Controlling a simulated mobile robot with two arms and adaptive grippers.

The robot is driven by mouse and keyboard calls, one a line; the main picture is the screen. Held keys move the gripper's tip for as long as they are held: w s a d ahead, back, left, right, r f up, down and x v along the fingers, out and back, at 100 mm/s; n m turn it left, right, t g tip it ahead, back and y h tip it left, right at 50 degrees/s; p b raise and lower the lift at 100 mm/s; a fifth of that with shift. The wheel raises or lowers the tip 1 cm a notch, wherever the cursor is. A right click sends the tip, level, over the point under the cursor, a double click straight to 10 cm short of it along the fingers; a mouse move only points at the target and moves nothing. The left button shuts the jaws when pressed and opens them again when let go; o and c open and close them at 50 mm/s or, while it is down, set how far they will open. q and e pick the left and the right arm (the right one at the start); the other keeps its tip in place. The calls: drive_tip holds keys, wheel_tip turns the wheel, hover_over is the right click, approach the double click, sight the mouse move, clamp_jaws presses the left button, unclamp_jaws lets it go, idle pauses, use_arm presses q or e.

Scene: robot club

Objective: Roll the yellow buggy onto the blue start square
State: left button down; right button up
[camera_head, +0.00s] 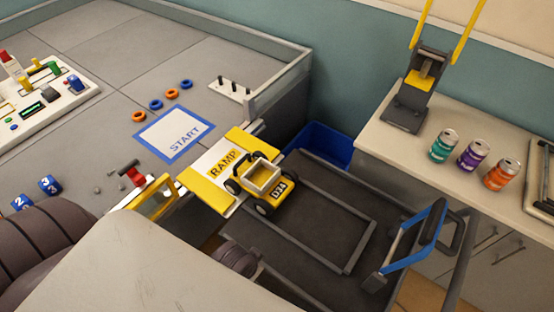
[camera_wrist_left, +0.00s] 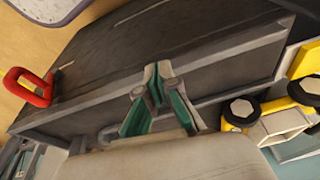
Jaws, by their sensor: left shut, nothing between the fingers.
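The yellow buggy (camera_head: 262,191) stands on the white and yellow ramp (camera_head: 207,192), toward the ramp's end by the dark cart. The blue-bordered start square (camera_head: 153,150), marked START, lies on the grey table beyond the ramp's other end and is empty. My left gripper (camera_wrist_left: 158,73) is shut and empty in the left wrist view, near the cart's grey rail. The buggy (camera_wrist_left: 273,106) is at the right there, apart from the fingers. In the head view my pale arm covers the bottom middle, and I cannot make out the left fingers. My right gripper is in neither view.
The dark cart (camera_head: 300,225) has a blue handle (camera_head: 405,238). A blue bin (camera_head: 322,143) stands behind it. Several orange and blue rings (camera_head: 155,104) lie beyond the start square. Cans (camera_head: 472,156) stand on the right counter. A red-topped tool (camera_head: 130,171) is left of the ramp.

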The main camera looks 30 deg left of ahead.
use_arm(q)
drive_tip(key=w+d+r+m+t+p, duration=0.1)
drive_tip(key=w+d+r+m+t, duration=0.15)
drive_tip(key=w+r, duration=0.3)
drive_tip(key=w+d+r+m+t+p, duration=0.1)
drive_tip(key=w+r+m, duration=0.3)
drive_tip(key=w+r, duration=0.15)
drive_tip(key=w+a+m+t+p, duration=0.1)
drive_tip(key=w+a+m, duration=0.4)
drive_tip(key=w, duration=0.3)
drive_tip(key=w+a+m+t, duration=0.2)
drive_tip(key=w+a+m, duration=0.3)
drive_tip(key=w, duration=0.3)
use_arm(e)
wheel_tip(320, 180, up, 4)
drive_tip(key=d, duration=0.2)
use_arm(q)
drive_tip(key=shift+m+h, duration=0.25)
drive_tip(key=shift+h, duration=0.15)
wheel_tip(320, 180, down, 7)
drive_tip(key=b, duration=0.7)
drive_tip(key=shift+s+a+r, duration=0.1)
drive_tip(key=shift+s+r, duration=0.05)
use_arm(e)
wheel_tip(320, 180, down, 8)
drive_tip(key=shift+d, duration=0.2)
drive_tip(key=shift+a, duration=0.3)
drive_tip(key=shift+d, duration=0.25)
